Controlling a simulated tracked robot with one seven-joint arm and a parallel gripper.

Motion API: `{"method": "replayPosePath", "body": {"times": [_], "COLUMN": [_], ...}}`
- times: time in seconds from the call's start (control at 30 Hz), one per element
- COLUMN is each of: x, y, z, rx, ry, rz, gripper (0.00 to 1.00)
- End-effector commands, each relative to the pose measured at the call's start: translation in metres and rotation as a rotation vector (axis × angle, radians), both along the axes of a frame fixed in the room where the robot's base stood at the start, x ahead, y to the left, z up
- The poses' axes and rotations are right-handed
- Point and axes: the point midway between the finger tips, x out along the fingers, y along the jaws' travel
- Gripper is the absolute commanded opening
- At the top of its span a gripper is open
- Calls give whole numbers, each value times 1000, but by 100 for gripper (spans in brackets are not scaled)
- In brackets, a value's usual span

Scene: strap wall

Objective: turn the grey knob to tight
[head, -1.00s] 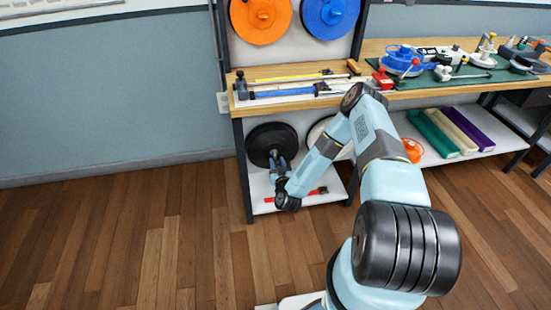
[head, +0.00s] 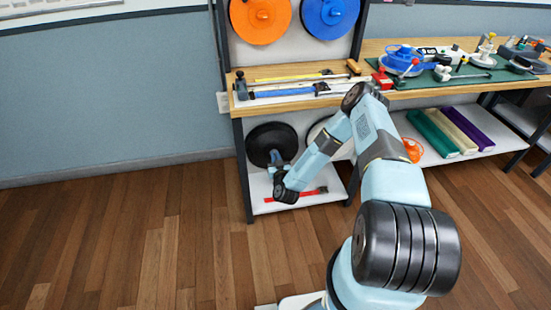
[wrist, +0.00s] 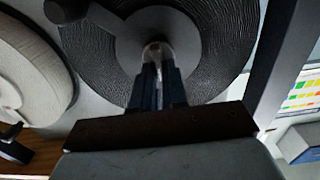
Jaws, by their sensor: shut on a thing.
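The grey knob (wrist: 157,50) sits at the hub of a black reel (wrist: 225,45) that fills the upper middle of the wrist view. In the head view the black reel (head: 262,137) hangs below the bench top at the left end, and the knob is mostly hidden by my gripper. My gripper (wrist: 158,75) is shut on the knob, with its two dark fingers close together around it. I cannot read any tight mark.
A dark crank handle (wrist: 66,10) sticks out near the reel's upper left. A pale reel (wrist: 25,65) stands beside it. A dark bench leg (wrist: 285,60) rises close on the right. A red tool (head: 318,191) lies on the low shelf. The floor (head: 110,235) at left is clear.

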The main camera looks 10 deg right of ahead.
Motion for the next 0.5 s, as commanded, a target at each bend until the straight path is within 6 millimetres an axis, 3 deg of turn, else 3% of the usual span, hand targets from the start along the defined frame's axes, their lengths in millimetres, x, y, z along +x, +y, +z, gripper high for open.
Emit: {"method": "replayPosePath", "body": {"times": [0.5], "x": [0], "y": [0], "z": [0], "rx": [23], "ry": [1], "rz": [1], "gripper": [0]}}
